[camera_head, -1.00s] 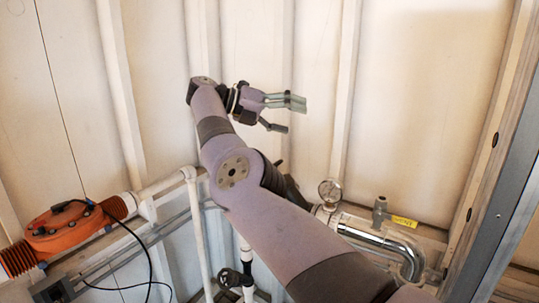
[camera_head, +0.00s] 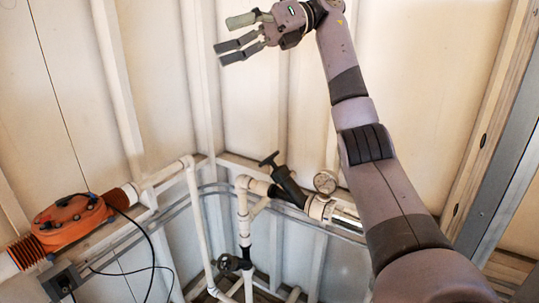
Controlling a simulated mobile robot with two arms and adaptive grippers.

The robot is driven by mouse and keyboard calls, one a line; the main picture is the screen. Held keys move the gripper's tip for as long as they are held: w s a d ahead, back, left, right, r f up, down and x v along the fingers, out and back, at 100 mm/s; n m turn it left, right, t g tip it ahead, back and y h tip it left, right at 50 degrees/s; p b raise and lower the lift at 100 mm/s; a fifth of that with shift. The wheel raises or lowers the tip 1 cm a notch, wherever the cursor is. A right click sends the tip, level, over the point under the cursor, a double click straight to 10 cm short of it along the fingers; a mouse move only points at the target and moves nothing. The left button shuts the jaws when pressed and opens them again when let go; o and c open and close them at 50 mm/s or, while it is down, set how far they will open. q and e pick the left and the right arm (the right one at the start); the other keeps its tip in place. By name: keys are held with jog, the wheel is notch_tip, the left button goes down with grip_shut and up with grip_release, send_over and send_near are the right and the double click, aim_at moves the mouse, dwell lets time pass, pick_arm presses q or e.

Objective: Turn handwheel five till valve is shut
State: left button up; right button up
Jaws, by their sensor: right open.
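Two black valves with handwheels show on the white pipework. The upper black handwheel (camera_head: 269,159) sits on a tilted black valve body (camera_head: 289,187) beside the gauge. The lower black handwheel (camera_head: 229,263) is on the vertical pipe below. I see no number on either, so I cannot tell which is five. My right gripper (camera_head: 229,36) is open and empty, high against the wall, well above both handwheels and touching neither. Its fingers point left. My left gripper is out of view.
A round pressure gauge (camera_head: 325,182) stands right of the upper valve, on a pipe partly hidden by my right arm. An orange unit (camera_head: 70,224) with black cables is at the left. White pipes (camera_head: 197,225) run between them. A grey metal post (camera_head: 500,185) stands at the right.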

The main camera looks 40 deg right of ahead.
jog(key=w+d+f+m+t+h, duration=0.2)
jog(key=w+d+f+m+h, duration=0.1)
jog(key=d+f+h, duration=0.5)
jog(key=m+h+p, duration=0.1)
jog(key=m+h, duration=0.2)
jog(key=h, duration=0.3)
send_over(270, 158)
jog(key=s+d, duration=0.4)
notch_tip(270, 158, down, 10)
jog(key=r, duration=0.1)
jog(key=shift+g, duration=0.3)
jog(key=p+x, duration=0.2)
jog(key=x, duration=1.5)
jog(key=shift+a+f, duration=0.15)
jog(key=shift+f, duration=0.2)
jog(key=shift+s, duration=0.1)
jog(key=shift+c, duration=0.6)
jog(key=c, duration=1)
jog(key=shift+h, duration=0.3)
